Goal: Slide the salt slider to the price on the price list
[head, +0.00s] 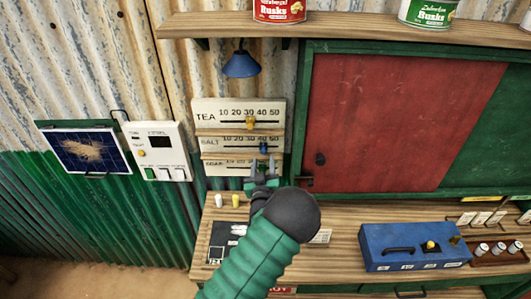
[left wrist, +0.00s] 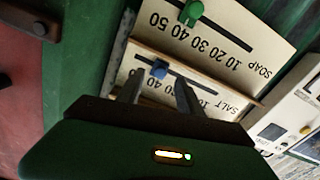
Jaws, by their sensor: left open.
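The salt board (head: 226,142) is the middle of three stacked price scales on the wall. Its blue salt slider (head: 263,147) sits toward the high end, around 40; it also shows in the left wrist view (left wrist: 160,69). My left gripper (head: 262,178) is open in front of the lower boards, just below the salt slider in the head view. In the left wrist view its fingers (left wrist: 157,92) are apart, with the blue slider beyond and between them, apparently not gripped. I cannot make out a readable price list. My right gripper is not in view.
The tea board (head: 206,117) with a yellow slider (head: 250,122) is above. The soap board (left wrist: 245,48) has a green slider (left wrist: 191,12). A counter (head: 340,262) below carries a dark board (head: 222,236) and a blue box (head: 405,243). A red sliding panel (head: 375,120) is right.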

